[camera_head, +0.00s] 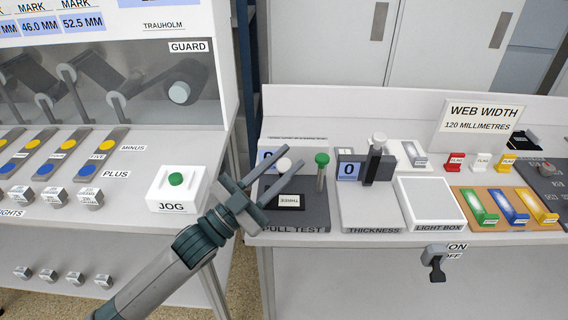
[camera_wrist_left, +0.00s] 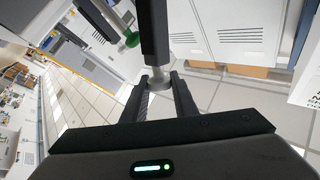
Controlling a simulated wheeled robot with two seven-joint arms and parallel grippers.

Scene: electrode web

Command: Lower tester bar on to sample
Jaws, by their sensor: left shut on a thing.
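The pull test station (camera_head: 312,213) stands at the left end of the right bench, with a green-topped post (camera_head: 321,160) at its back. A small sample labelled THREE (camera_head: 289,201) lies on its dark base. My left gripper (camera_head: 286,163) reaches over the station from the left, its fingers either side of a white round knob (camera_head: 284,165). In the left wrist view the gripper (camera_wrist_left: 160,85) is shut on this knob (camera_wrist_left: 158,82), at the end of a dark bar (camera_wrist_left: 153,32). The fingers partly hide the bar in the head view. My right gripper is not in view.
The thickness gauge (camera_head: 372,212) and light box (camera_head: 430,203) stand close to the right of the station. The jog button box (camera_head: 176,190) sits on the left bench, near my left arm. A gap separates the two benches.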

